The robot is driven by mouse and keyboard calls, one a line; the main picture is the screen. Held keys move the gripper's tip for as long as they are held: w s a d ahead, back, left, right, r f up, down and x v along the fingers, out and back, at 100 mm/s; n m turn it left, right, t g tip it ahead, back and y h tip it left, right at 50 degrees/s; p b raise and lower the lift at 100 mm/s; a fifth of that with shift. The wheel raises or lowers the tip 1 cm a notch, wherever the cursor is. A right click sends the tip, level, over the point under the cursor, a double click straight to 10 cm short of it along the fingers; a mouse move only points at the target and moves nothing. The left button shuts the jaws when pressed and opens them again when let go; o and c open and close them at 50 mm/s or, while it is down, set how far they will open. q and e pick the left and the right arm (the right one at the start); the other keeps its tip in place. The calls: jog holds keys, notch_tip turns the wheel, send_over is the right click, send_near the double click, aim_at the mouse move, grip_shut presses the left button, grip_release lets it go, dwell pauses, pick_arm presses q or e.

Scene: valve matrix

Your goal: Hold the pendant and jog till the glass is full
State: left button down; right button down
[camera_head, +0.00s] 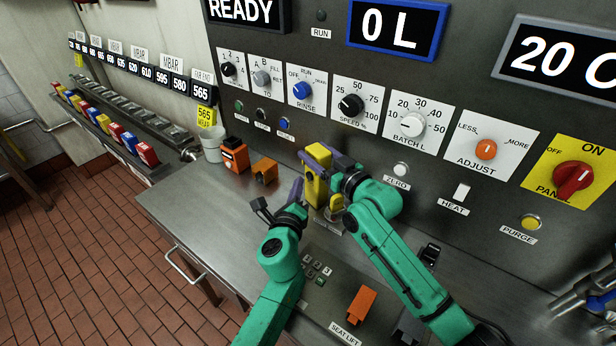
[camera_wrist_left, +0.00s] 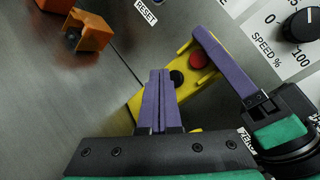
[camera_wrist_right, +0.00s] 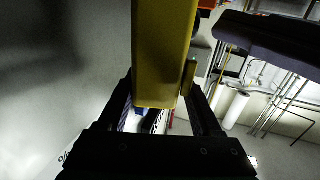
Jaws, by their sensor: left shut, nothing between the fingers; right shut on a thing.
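The yellow pendant (camera_head: 313,180) is held off the counter in front of the panel by my right gripper (camera_head: 333,168), which is shut on it. In the left wrist view the pendant (camera_wrist_left: 190,84) shows a red button (camera_wrist_left: 199,60) and a black button (camera_wrist_left: 177,78). It fills the upper middle of the right wrist view (camera_wrist_right: 165,55). My left gripper (camera_head: 297,191) is shut and empty; its purple fingertips (camera_wrist_left: 159,76) are just beside the black button, and contact cannot be told. The pale glass (camera_head: 212,147) stands at the counter's left end by a spout; its fill is unclear.
The panel displays read READY (camera_head: 240,10) and 0 L (camera_head: 390,28). Orange blocks (camera_head: 235,155) (camera_head: 264,171) stand at the panel's foot. Several knobs, including SPEED % (camera_head: 350,105), sit above. An orange seat lift switch (camera_head: 361,304) is at the front.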

dwell(0.5)
pick_arm(q)
jog(key=shift+w+d, duration=0.25)
jog(key=shift+d, duration=0.1)
jog(key=shift+w+d, duration=0.3)
jog(key=shift+d, duration=0.1)
dwell(2.3)
dwell(0.6)
jog(key=shift+s+a, duration=0.6)
jog(key=shift+a, duration=0.1)
jog(key=shift+s+a, duration=0.8)
jog(key=shift+a, duration=0.2)
jog(key=shift+s+a, duration=0.75)
jog(key=shift+a, duration=0.25)
dwell(1.2)
